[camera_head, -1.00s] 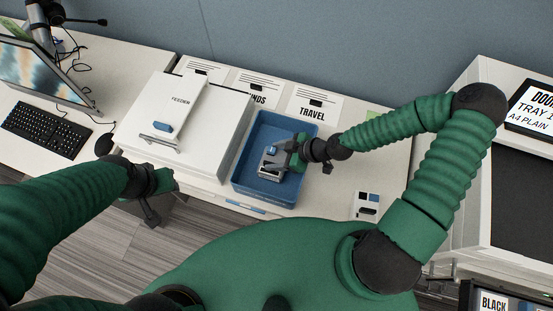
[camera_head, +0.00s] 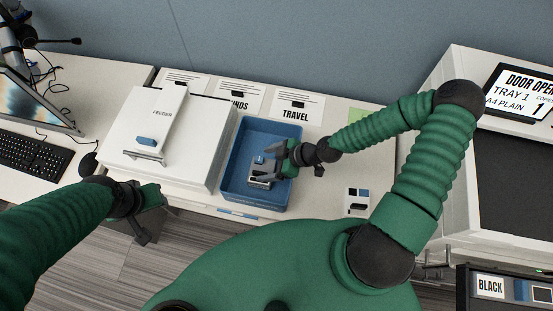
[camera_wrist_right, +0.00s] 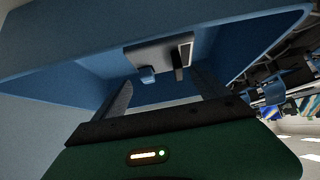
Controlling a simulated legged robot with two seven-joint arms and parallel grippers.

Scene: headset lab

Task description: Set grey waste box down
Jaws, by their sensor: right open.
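The grey waste box (camera_head: 260,181) lies inside the blue tray (camera_head: 225,185) on the bench, with a small blue part on it. In the right wrist view the grey box (camera_wrist_right: 158,52) sits within the blue tray walls, ahead of the fingers. My right gripper (camera_head: 277,160) is over the tray at the box's upper right, its fingers apart. The right wrist view shows a gap between these fingers (camera_wrist_right: 162,88) with nothing held. My left gripper (camera_head: 152,205) hangs at the bench's front edge, away from the tray; its finger state is unclear.
A white machine marked FEEDER (camera_head: 165,140) stands left of the tray. Label cards, one reading TRAVEL (camera_head: 296,106), lie behind it. A small card with dark and blue squares (camera_head: 357,202) lies right. A printer with a DOOR OPEN screen (camera_head: 520,90) stands far right.

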